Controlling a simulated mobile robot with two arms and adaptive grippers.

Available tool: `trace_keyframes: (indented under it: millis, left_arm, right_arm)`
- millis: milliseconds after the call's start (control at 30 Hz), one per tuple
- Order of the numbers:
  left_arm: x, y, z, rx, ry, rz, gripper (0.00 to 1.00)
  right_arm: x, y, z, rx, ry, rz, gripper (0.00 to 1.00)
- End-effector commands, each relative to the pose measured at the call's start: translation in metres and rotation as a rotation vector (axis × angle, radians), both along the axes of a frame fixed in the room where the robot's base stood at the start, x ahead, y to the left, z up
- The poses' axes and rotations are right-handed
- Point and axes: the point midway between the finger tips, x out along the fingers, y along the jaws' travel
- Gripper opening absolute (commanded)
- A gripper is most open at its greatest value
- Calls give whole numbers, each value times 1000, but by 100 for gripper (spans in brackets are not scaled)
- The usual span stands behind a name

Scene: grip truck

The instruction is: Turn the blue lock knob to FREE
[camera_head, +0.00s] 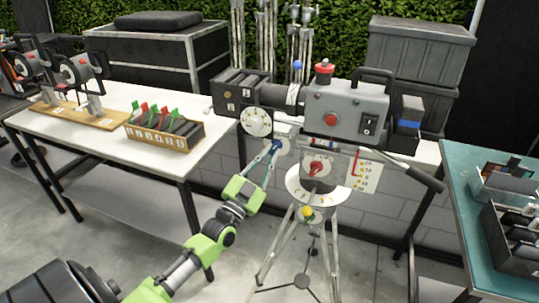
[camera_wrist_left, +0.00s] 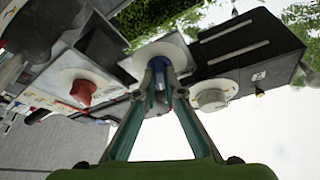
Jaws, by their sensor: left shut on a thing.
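The blue lock knob (camera_head: 276,145) sits on a white round plate (camera_head: 286,148) on the side of the camera head, below the lens. My left gripper (camera_head: 271,153) reaches up to it from below and is shut on it. In the left wrist view the blue knob (camera_wrist_left: 158,66) stands between the two fingertips (camera_wrist_left: 160,84), with the white plate behind it. The fingertips hide part of the knob, and no FREE marking can be read. My right gripper is in neither view.
The grey camera (camera_head: 345,108) stands on a tripod (camera_head: 268,262). Near the knob are a white dial (camera_head: 257,121), a red knob (camera_head: 317,168) and a yellow knob (camera_head: 306,213). A white table (camera_head: 75,128) with a clip box (camera_head: 165,135) is left; a teal table (camera_head: 462,190) is right.

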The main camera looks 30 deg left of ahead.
Motion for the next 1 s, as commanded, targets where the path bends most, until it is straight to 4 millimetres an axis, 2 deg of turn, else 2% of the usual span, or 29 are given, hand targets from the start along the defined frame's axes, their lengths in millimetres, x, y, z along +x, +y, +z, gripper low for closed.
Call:
trace_keyframes:
  millis: [467, 1000]
  left_arm:
    - [1, -4, 0, -372, -88, 2, 0]
    - [2, -9, 1, -818, -195, 1, 0]
  right_arm:
    - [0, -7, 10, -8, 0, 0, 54]
    - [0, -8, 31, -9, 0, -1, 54]
